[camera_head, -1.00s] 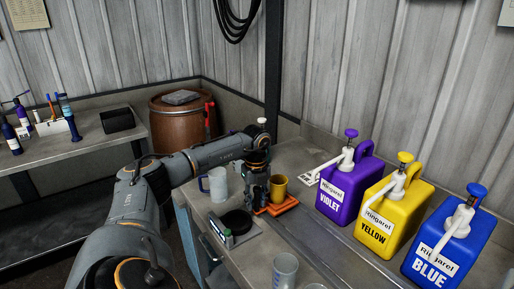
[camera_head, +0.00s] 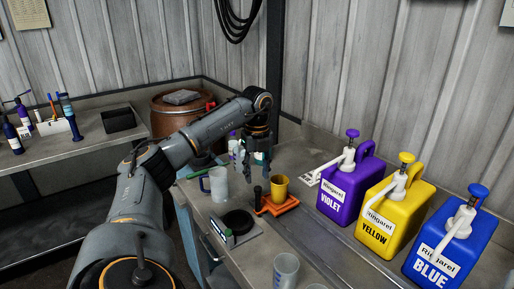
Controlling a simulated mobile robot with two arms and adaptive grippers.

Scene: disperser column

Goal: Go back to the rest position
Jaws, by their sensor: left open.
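My left arm comes in from the left, and its gripper (camera_head: 247,166) hangs over the table, pointing down. It is open, with nothing seen between its fingers. It is above and behind the white mug (camera_head: 217,184) and left of the yellow cup (camera_head: 279,187). The yellow cup stands upright on the orange tray (camera_head: 283,209), apart from the gripper. My right gripper is not in view.
Violet (camera_head: 342,190), yellow (camera_head: 389,212) and blue (camera_head: 447,247) pump jugs stand in a row on the right. A scale with a black plate (camera_head: 237,221) and a clear beaker (camera_head: 285,269) are nearer. A brown barrel (camera_head: 173,113) stands behind.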

